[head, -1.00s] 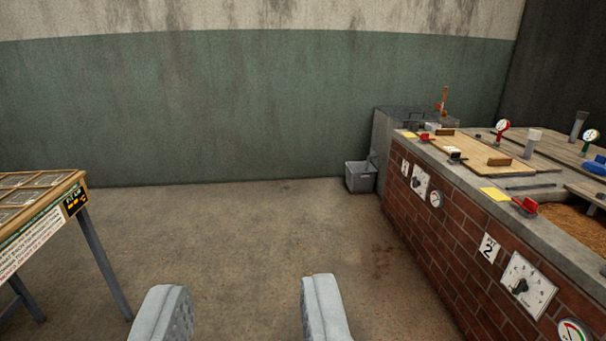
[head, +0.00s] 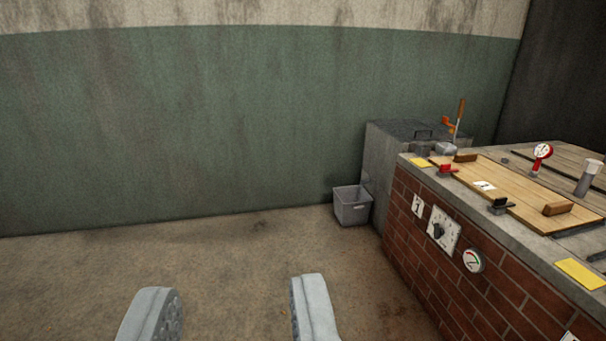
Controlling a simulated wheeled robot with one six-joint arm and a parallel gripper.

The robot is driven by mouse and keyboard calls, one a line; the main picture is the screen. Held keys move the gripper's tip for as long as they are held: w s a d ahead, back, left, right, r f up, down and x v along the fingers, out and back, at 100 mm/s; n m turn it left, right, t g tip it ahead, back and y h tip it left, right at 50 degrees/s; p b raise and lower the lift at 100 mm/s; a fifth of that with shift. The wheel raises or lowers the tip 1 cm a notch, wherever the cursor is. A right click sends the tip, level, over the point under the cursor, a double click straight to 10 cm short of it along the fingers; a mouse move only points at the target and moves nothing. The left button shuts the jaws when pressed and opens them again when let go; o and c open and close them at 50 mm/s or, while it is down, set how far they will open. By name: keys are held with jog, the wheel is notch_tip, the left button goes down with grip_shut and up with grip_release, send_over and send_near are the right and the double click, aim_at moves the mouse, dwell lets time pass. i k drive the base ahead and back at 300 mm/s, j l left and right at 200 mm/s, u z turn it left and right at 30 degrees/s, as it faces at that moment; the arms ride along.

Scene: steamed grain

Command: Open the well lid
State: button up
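A grey concrete box (head: 385,157) stands in the back corner against the green wall, behind the brick counter. Its dark flat top (head: 398,129) bears a small dark handle (head: 423,133) and looks shut; I take it for the well lid, though no label shows. My gripper (head: 232,303) is at the bottom of the view, its two grey fingers wide apart with only floor between them. It is well short of the box and to its left, touching nothing.
The brick counter (head: 425,248) fills the right side, with dials, a wooden lid (head: 515,190) with wooden grips, and a red gauge (head: 541,153). A tool with an orange-brown handle (head: 460,113) stands near the box. A grey bin (head: 351,205) sits before it. The floor ahead is clear.

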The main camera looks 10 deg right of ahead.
aim_at(408, 130)
jog(key=i+l+z, duration=0.1)
jog(key=i+z, duration=0.15)
jog(key=i, duration=0.65)
jog(key=i+j+z, duration=0.1)
jog(key=i+z, duration=0.15)
jog(key=i, duration=2.4)
jog(key=i+l, duration=0.3)
jog(key=i, duration=0.15)
jog(key=i+l+u, duration=0.1)
jog(key=i+l, duration=0.25)
jog(key=i, duration=0.15)
